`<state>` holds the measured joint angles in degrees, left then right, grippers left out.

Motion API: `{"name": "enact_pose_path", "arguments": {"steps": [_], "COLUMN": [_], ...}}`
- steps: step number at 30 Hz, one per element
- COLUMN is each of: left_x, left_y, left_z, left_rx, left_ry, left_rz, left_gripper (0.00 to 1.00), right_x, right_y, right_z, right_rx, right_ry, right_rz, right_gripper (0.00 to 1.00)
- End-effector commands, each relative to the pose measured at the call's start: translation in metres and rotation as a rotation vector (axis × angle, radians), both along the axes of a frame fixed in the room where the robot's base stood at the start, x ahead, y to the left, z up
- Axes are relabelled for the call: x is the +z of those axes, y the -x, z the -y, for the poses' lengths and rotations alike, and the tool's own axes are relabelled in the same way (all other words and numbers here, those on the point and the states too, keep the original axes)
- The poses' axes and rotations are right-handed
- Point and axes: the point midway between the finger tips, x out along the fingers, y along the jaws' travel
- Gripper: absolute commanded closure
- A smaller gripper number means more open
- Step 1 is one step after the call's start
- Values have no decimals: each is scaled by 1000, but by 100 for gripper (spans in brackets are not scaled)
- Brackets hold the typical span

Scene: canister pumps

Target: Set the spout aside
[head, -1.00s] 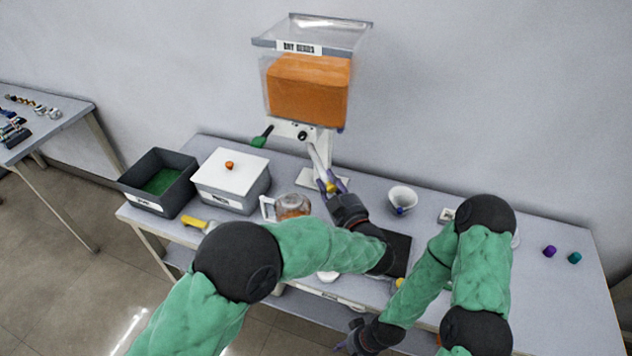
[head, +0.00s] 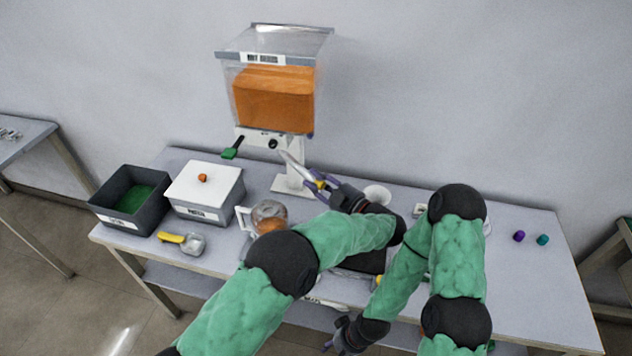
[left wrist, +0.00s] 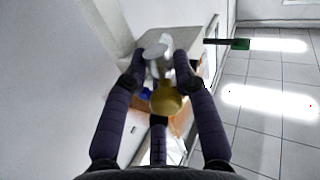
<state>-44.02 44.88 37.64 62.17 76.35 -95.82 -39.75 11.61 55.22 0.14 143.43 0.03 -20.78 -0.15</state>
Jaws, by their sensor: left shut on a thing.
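My left gripper (head: 316,183) is shut on the spout (head: 295,166), a pale tube with a yellow part. The spout slants up and left from the fingers, in front of the dispenser's (head: 273,98) white stand. It looks apart from the black outlet knob (head: 272,144), though the overlap makes this hard to judge. In the left wrist view the spout's yellow round part (left wrist: 167,99) and pale end lie between the dark fingers (left wrist: 168,85). My right gripper (head: 335,342) is low, in front of the table edge; its fingers are too small to read.
On the table (head: 135,239) stand a dark bin (head: 104,208), a white-lidded box (head: 190,203), a clear jug (head: 268,214), a yellow-handled scoop (head: 171,237) and a white bowl (head: 376,194). Purple (head: 519,236) and teal (head: 542,240) pieces lie right. Bare tabletop shows right of my arms.

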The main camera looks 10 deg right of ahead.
Motion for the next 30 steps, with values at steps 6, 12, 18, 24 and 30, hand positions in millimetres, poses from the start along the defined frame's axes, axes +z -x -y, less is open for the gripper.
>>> {"name": "enact_pose_path", "arguments": {"steps": [6, 12, 18, 24, 30], "left_x": [11, 10, 5, 4, 3], "left_y": [-3, -2, -1, 0, 6], "left_z": [-1, -1, -1, -2, -9], "left_rx": [5, 4, 2, -11, -69], "left_ry": [6, 7, 3, 3, 2], "left_rz": [19, 17, 9, 6, 4], "left_gripper": [100, 51, 51, 51, 51], "right_x": [1, 1, 0, -1, -4], "right_y": [0, 0, 0, 0, 0], "right_z": [0, 0, 0, 0, 0], "right_rx": [0, 0, 0, 0, 0], "right_ry": [0, 0, 0, 0, 0], "right_rz": [0, 0, 0, 0, 0], "right_gripper": [51, 51, 51, 51, 51]}}
